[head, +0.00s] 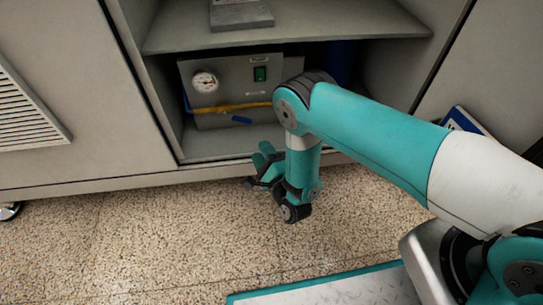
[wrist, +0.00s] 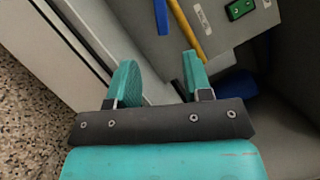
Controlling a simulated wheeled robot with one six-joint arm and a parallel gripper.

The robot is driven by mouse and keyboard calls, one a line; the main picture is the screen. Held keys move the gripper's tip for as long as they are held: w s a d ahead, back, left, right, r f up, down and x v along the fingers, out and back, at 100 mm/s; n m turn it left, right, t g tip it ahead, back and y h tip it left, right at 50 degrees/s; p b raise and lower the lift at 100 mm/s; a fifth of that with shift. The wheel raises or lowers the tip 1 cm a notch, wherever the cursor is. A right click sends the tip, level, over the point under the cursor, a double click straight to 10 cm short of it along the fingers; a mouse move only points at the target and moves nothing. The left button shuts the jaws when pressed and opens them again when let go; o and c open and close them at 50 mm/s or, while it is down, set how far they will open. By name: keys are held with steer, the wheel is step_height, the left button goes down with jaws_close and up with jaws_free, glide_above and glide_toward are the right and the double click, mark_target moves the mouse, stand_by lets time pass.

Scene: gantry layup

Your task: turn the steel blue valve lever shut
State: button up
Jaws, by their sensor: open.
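The steel blue valve lever (head: 241,119) is a small bar on the front of a grey box, just below a yellow hose, low in the open cabinet. It also shows at the top of the wrist view (wrist: 161,17), beside the yellow hose (wrist: 187,32). My gripper (head: 261,165) is in front of the cabinet's lower edge, below the lever and apart from it. In the wrist view my gripper's two teal fingers (wrist: 160,72) stand apart with nothing between them. The lever's far end and mount are not clear.
The grey box (head: 221,73) carries a round gauge (head: 205,82) and a green switch (head: 260,74). A shelf (head: 300,33) hangs above it, and the cabinet's left wall and bottom lip bound the opening. Dark blue objects stand behind. The speckled floor (head: 150,240) is clear in front.

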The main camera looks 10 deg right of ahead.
steer(key=shift+p+v, duration=2.6)
steer(key=shift+p, duration=3.15)
steer(key=shift+r, duration=0.1)
